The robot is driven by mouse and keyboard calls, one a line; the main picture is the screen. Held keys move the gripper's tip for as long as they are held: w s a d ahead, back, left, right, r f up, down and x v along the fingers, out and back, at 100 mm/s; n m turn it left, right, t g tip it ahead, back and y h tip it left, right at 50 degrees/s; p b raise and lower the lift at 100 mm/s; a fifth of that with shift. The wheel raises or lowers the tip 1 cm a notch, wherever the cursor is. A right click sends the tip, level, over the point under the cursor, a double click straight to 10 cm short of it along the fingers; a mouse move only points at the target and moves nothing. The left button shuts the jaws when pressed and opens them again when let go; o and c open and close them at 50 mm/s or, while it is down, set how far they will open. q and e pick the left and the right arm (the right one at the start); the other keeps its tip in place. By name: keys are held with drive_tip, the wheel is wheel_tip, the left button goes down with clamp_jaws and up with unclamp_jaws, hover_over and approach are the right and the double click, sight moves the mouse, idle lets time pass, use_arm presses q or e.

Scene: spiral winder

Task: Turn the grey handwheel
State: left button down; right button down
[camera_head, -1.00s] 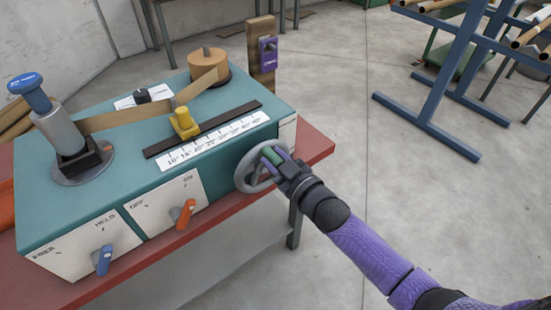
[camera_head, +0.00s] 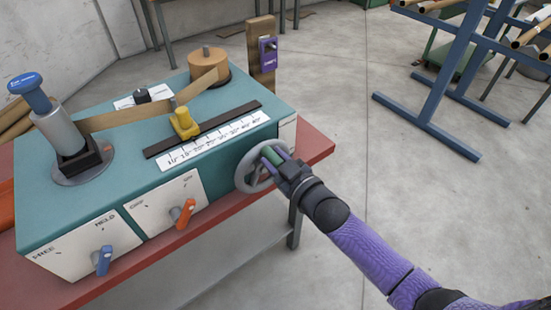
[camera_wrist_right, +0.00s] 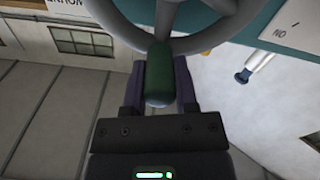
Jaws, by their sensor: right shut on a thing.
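The grey handwheel (camera_head: 243,172) is on the front face of the teal winder (camera_head: 130,185), near its right end. It also shows at the top of the right wrist view (camera_wrist_right: 109,27). A green handle (camera_head: 270,156) sticks out from its rim; in the right wrist view the handle (camera_wrist_right: 159,78) lies between the two fingers. My right gripper (camera_head: 275,158) is shut on this handle, its arm reaching in from the lower right. A yellow pointer (camera_head: 184,124) stands by a white number scale (camera_head: 215,142) on top. My left gripper is not in view.
An orange lever (camera_head: 184,213) and a blue lever (camera_head: 103,260) stick out from the front panels left of the wheel. A blue-topped post (camera_head: 55,125) and a brown roll (camera_head: 208,67) stand on top. The floor at right is clear up to a blue rack (camera_head: 440,90).

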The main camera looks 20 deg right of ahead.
sight(287, 152)
drive_tip(key=shift+d+f, duration=0.1)
